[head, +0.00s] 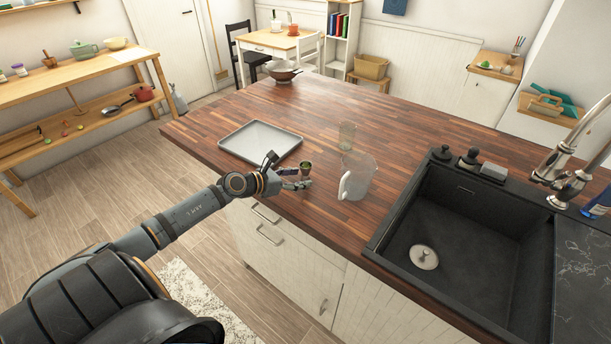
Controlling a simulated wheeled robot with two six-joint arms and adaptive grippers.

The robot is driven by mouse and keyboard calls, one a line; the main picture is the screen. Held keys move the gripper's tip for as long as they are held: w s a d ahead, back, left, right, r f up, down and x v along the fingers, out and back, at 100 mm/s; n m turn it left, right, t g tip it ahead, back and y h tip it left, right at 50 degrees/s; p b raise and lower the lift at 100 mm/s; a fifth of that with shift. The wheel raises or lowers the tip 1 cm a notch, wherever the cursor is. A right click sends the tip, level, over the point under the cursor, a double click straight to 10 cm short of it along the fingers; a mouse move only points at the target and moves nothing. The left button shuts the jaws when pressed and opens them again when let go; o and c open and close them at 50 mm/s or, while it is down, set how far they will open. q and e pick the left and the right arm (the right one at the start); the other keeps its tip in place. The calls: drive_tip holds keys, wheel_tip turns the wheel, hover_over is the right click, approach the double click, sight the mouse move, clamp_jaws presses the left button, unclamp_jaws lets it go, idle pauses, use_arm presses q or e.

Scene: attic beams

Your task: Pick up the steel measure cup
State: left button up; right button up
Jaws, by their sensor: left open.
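A small steel measure cup (306,168) stands upright on the wooden counter (400,140), near its front edge. My left gripper (289,171) reaches in from the left, low over the counter. Its fingers are spread, one on the far side and one on the near side, with the cup just beyond or between the tips. I cannot tell whether a finger touches the cup. The lower part of the cup is partly hidden by the near finger. My right gripper is not in view.
A clear jug (357,176) with its handle toward me stands just right of the cup. A drinking glass (346,135) is behind it. A grey tray (260,141) lies left and behind. A black sink (465,240) is at the right. A bowl (284,72) stands at the far end.

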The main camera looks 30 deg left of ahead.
sight(302, 170)
use_arm(q)
drive_tip(key=shift+x, duration=1)
clamp_jaws()
drive_tip(key=shift+r+p, duration=0.3)
drive_tip(key=shift+r, duration=1.3)
drive_tip(key=s+d+r+p, duration=0.8)
drive_tip(key=d+r, duration=0.1)
drive_tip(key=d, duration=0.2)
drive_tip(key=shift+d+r, duration=0.3)
drive_tip(key=shift+r, duration=0.05)
